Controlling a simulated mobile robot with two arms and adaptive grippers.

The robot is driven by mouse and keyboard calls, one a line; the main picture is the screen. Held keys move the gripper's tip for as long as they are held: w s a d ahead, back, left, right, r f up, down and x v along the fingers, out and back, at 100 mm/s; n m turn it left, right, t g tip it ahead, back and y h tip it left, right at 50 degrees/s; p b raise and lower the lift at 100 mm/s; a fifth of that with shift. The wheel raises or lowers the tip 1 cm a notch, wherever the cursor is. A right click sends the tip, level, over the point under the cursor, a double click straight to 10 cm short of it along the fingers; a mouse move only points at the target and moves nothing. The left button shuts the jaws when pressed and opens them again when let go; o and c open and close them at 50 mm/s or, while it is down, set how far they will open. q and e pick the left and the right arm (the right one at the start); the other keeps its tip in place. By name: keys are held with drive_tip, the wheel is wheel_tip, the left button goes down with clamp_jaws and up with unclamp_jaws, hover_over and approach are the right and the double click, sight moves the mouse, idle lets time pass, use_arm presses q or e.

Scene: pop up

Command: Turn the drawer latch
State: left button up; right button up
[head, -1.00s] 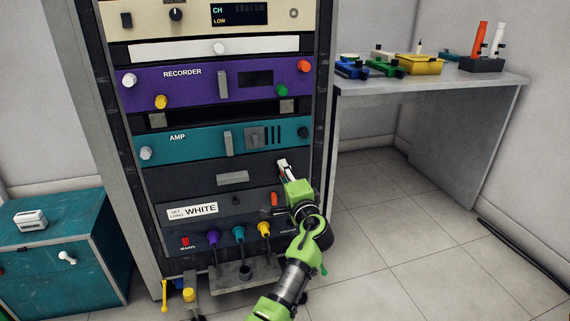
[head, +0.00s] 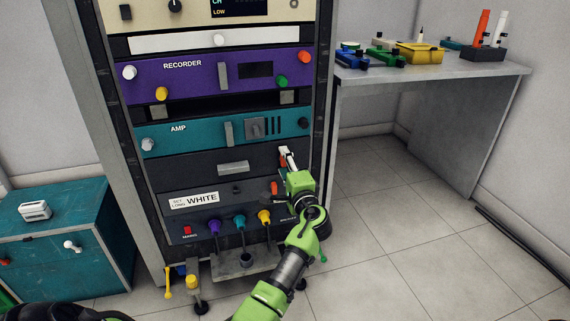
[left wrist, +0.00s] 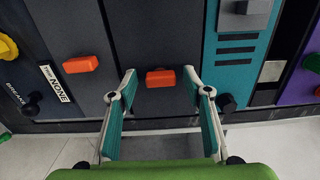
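The dark grey drawer panel with a grey bar handle (head: 233,168) sits below the teal AMP unit in the rack. In the left wrist view an orange-red latch (left wrist: 160,77) on a dark panel beside the teal unit lies lengthwise across the picture. My left gripper (left wrist: 159,85) is open, with one fingertip on each side of this latch and small visible gaps. In the head view my left gripper (head: 287,157) is at the panel's right end and hides the latch. A second orange latch (left wrist: 80,64) is on the neighbouring panel. My right gripper is not in view.
Below the drawer are a WHITE label (head: 201,200) and purple, teal and yellow plugs, with a small shelf (head: 247,270) jutting out beneath. A grey bench (head: 430,72) with coloured items stands right, a teal cabinet (head: 60,235) left.

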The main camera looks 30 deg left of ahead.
use_arm(q)
drive_tip(key=v, duration=1.2)
idle(0.4)
